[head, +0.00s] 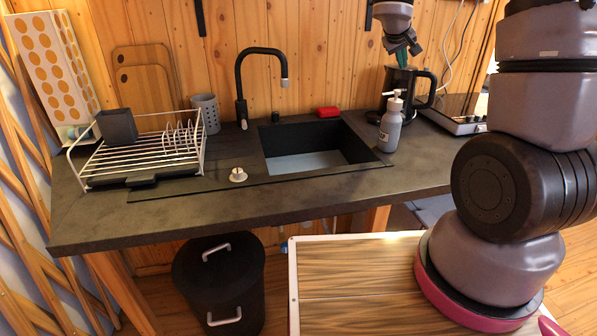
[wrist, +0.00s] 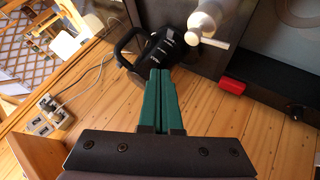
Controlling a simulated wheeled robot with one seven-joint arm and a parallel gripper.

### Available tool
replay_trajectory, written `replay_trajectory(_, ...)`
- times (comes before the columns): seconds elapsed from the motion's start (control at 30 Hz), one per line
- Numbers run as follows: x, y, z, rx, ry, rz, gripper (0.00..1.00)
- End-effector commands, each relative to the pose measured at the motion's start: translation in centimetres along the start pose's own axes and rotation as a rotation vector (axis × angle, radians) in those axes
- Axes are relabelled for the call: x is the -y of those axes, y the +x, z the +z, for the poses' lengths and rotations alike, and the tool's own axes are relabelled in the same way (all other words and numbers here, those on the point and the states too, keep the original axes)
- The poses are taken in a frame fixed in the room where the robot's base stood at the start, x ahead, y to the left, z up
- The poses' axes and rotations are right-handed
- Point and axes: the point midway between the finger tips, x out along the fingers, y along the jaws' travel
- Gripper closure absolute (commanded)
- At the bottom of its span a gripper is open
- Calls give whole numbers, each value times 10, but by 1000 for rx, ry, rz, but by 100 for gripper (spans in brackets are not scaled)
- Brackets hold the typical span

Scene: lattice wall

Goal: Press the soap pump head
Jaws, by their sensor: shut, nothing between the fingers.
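The soap bottle (head: 389,133) is grey and stands upright on the dark counter, by the right edge of the sink. Its white pump head (head: 396,93) is on top. In the wrist view the bottle (wrist: 206,18) and its pump head (wrist: 192,38) show near the top, right of the fingers. My gripper (head: 402,64) points down beyond the bottle and a little to its right, by the black kettle, higher than the pump head. Its green fingers (wrist: 163,72) are together and empty, apart from the pump head. The fingers' lower ends partly merge with the kettle in the head view.
The black kettle (head: 408,96) stands behind the bottle, close to my fingers. A red sponge (head: 327,112) lies behind the sink (head: 316,137). The black faucet (head: 240,85), dish rack (head: 143,153) and hob (head: 455,112) are further off. The wooden wall is close behind my gripper.

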Motion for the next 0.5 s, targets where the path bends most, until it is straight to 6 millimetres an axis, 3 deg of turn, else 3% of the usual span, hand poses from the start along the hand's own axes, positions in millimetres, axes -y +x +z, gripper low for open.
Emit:
replay_trajectory(0.33,-1,0,1,5,10,-2,100)
replay_trajectory(0.5,-5,4,16,66,137,-26,100)
